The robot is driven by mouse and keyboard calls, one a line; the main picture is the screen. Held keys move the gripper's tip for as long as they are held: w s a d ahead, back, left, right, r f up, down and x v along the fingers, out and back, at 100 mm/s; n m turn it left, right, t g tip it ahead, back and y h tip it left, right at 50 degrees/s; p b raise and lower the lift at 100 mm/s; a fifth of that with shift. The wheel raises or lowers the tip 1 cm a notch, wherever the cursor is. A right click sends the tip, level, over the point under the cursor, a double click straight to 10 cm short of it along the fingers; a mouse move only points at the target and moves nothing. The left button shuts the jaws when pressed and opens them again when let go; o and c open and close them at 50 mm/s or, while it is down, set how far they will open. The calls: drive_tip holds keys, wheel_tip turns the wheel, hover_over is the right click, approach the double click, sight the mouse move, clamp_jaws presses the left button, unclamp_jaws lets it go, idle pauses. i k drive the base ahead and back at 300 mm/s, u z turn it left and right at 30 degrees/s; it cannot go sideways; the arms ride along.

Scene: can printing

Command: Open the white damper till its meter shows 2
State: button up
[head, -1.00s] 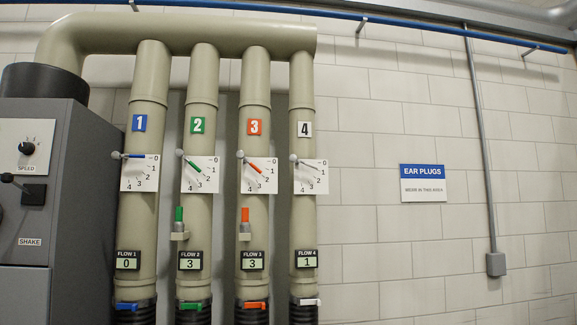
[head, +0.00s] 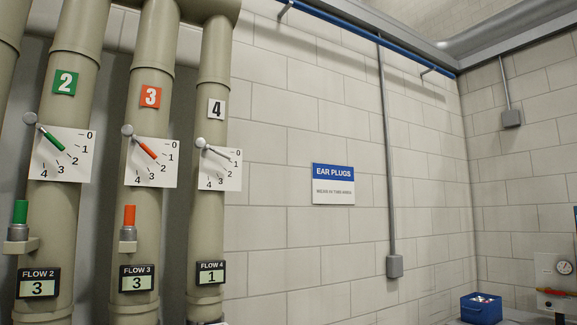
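The white damper is on the pipe marked 4 (head: 214,66), right of the orange pipe 3. Its lever (head: 215,150) has a round knob at the dial's upper left and points right and slightly down, near the 0 to 1 marks of its dial plate (head: 228,180). Its meter, labelled FLOW 4 (head: 210,273), reads 1. My gripper is not in view.
A blue box (head: 481,309) stands at lower right. The wall beside pipe 4 holds an EAR PLUGS sign (head: 333,184) and a conduit (head: 388,160).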

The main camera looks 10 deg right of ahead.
sight(200, 142)
drive_tip(key=z, duration=0.2)
drive_tip(key=i, duration=1.45)
drive_tip(key=u, duration=0.75)
